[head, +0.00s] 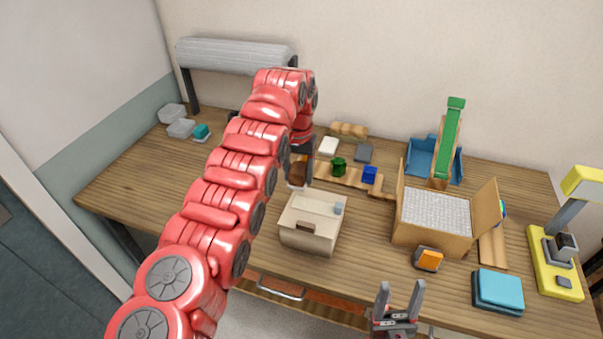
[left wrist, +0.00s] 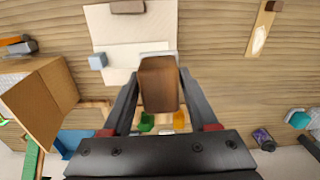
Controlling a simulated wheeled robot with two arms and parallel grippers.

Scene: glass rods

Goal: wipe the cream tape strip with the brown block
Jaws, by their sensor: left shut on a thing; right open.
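The brown block (head: 298,171) is between the fingers of my left gripper (head: 303,168), over the table just behind the cream box (head: 308,241). In the left wrist view the block (left wrist: 159,84) is gripped, its end close to the edge of the cream box top (left wrist: 125,72). A short whitish strip shows beside that end; contact is unclear. A narrow tan board (left wrist: 256,45) carries a pale cream patch. I cannot tell which pale piece is the tape strip. My right gripper (head: 397,302) is open and empty at the front edge.
Green (head: 339,165) and blue (head: 369,174) pieces stand right of my left gripper. An open carton (head: 425,237) with white wrap is further right, with an orange block (head: 428,259) and blue box (head: 498,290). The table's left part is mostly clear.

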